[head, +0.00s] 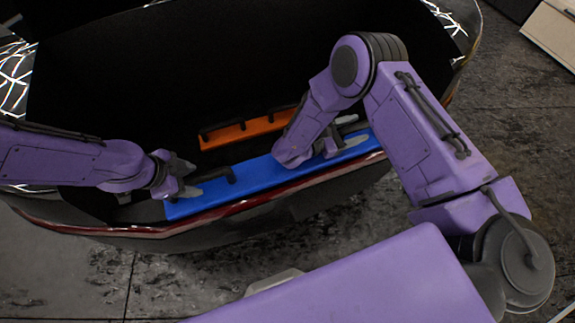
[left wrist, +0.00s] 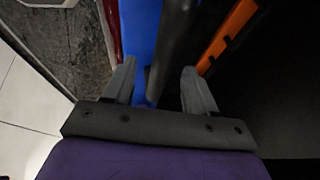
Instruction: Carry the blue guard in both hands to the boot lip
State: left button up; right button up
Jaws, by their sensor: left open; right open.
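The long blue guard (head: 255,180) lies along the boot lip (head: 250,203), just inside its red edge, with black handles on top near its two ends. My left gripper (head: 190,180) is open at the guard's left end, beside the left handle (head: 218,178). In the left wrist view the blue guard (left wrist: 143,40) runs away from between the open fingers (left wrist: 160,88), with a dark bar above it. My right gripper (head: 345,143) is open over the guard's right part; the forearm partly hides it and the handle there.
An orange bar (head: 240,132) with black handles lies deeper in the dark boot (head: 190,60), behind the blue guard; it also shows in the left wrist view (left wrist: 225,35). Dark stone floor (head: 400,250) lies in front of the car. A pale cabinet (head: 552,32) stands at the upper right.

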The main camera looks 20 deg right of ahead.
jog(key=shift+s, duration=0.1)
jog(key=shift+a, duration=0.1)
jog(key=a, duration=1.1)
jog(key=shift+s+a, duration=0.1)
jog(key=shift+a, duration=0.25)
pick_arm(q)
jog(key=v, duration=0.7)
jog(key=shift+s+r, duration=0.2)
jog(key=shift+r, duration=0.05)
pick_arm(e)
jog(key=o, duration=0.5)
